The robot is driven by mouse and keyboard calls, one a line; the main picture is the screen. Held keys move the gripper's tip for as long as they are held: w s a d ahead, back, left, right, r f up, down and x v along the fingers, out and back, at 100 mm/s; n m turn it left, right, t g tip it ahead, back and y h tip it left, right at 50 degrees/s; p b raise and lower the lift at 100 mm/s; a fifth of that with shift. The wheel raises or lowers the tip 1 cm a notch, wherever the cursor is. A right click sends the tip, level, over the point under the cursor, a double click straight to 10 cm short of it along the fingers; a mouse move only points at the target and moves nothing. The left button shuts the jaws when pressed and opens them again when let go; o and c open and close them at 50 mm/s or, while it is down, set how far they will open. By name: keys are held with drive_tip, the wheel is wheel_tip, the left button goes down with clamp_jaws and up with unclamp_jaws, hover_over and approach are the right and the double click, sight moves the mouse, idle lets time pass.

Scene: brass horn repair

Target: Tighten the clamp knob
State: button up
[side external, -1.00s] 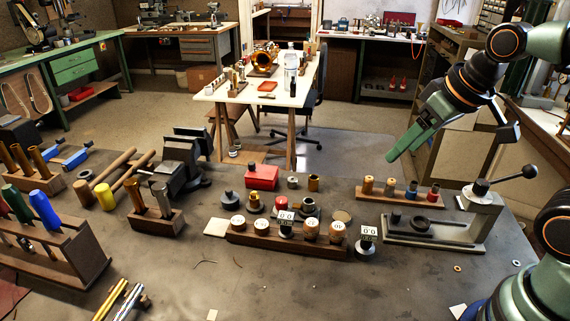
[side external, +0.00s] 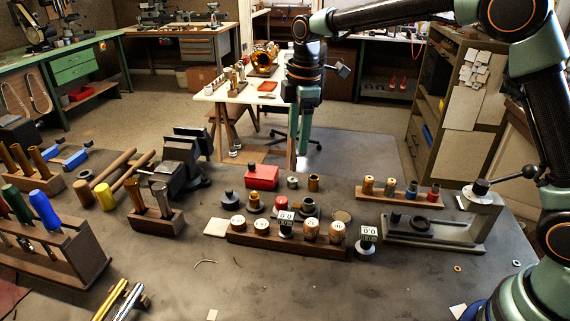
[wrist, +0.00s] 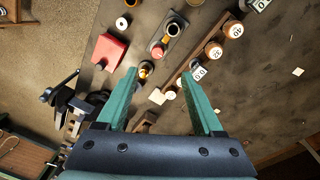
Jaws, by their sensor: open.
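My gripper (side external: 303,160) hangs pointing down above the back of the bench, behind the red box (side external: 262,177). In the wrist view my gripper (wrist: 160,78) has its two green fingers spread apart, with nothing held between them. A grey fixture (side external: 455,240) stands at the right of the bench, with a black knob (side external: 480,187) on top and a lever ending in a black ball (side external: 530,171). I cannot tell for certain whether that is the clamp knob. My gripper is well to the left of it, and the fixture is not seen in the wrist view.
A wooden rack (side external: 290,250) with round number-marked pieces stands mid-bench. A small rack of coloured pegs (side external: 400,199) is behind the fixture. A dark vise (side external: 185,160), mallets and tool racks fill the left. The front middle of the bench is mostly clear.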

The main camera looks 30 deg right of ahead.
sight(281, 200)
drive_tip(key=w+a+f+n, duration=0.1)
drive_tip(key=f, duration=0.5)
drive_tip(key=w+f+n, duration=0.1)
drive_tip(key=f, duration=0.5)
drive_tip(key=w+a+f+n+g, duration=0.1)
drive_tip(key=f, duration=0.5)
drive_tip(key=shift+a, duration=0.3)
clamp_jaws()
